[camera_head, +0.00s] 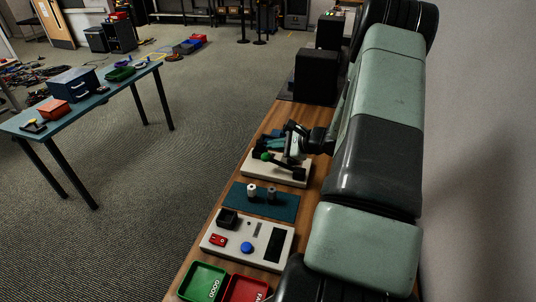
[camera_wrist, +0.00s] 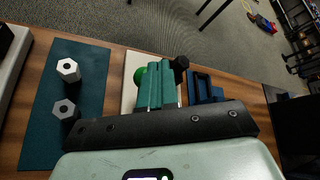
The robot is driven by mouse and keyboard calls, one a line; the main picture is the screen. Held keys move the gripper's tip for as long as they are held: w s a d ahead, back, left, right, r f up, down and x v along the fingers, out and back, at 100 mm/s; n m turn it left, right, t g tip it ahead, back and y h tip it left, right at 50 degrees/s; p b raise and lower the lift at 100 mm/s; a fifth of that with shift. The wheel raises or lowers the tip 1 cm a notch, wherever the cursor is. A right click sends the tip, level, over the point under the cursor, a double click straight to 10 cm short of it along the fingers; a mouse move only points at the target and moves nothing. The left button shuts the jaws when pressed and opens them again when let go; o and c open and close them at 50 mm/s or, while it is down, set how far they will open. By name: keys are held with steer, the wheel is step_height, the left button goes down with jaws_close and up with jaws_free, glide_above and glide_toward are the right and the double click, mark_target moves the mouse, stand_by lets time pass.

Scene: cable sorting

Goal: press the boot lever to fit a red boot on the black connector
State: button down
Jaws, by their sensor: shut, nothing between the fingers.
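The boot lever's green knob (camera_head: 266,156) sits on a black arm over a cream base (camera_head: 262,176) on the bench. In the wrist view the green knob (camera_wrist: 140,76) shows just left of my gripper (camera_wrist: 158,68), whose teal fingers are together and empty. A black round part (camera_wrist: 181,62) is at the right of the fingertips. The fingers hide much of the lever station, and contact with the knob cannot be told. A dark hexagonal piece (camera_wrist: 65,109), possibly a connector, stands on the teal mat beside a white one (camera_wrist: 68,70). No red boot can be made out.
The teal mat (camera_head: 236,201) lies in front of the lever station. Beyond it are a white panel (camera_head: 261,232) with a blue button, a green tray (camera_head: 203,281) and a red tray (camera_head: 246,288). Blue parts (camera_wrist: 203,88) stand right of the fingers. A side table (camera_head: 95,105) is apart at left.

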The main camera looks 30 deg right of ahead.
mark_target(278, 163)
steer(key=shift+s+d+r, duration=0.15)
steer(key=shift+r, duration=0.55)
steer(key=shift+s+d+r, duration=0.15)
steer(key=shift+d+r, duration=0.05)
steer(key=shift+r, duration=0.45)
steer(key=shift+s+d+r, duration=0.15)
steer(key=shift+r, duration=0.55)
steer(key=s+a+r+n+g, duration=0.3)
steer(key=a+r+n, duration=0.3)
steer(key=a+r, duration=0.25)
steer(key=s+a+r+n+g, duration=0.4)
steer(key=a+r+n, duration=0.2)
steer(key=a+r, duration=0.25)
steer(key=s+a+r+n+h, duration=0.2)
steer(key=s+r+n, duration=0.1)
steer(key=s, duration=0.4)
steer(key=s+a+r+n+t+h, duration=0.1)
steer(key=s+a+r+n+h, duration=0.1)
steer(key=s+r+n, duration=0.2)
steer(key=s+a+r+n+h, duration=0.2)
steer(key=s+a+r+n, duration=0.1)
steer(key=s, duration=0.7)
steer(key=shift+s+r+n+t, duration=0.25)
steer(key=shift+r+n+t, duration=0.05)
steer(key=shift+t, duration=0.1)
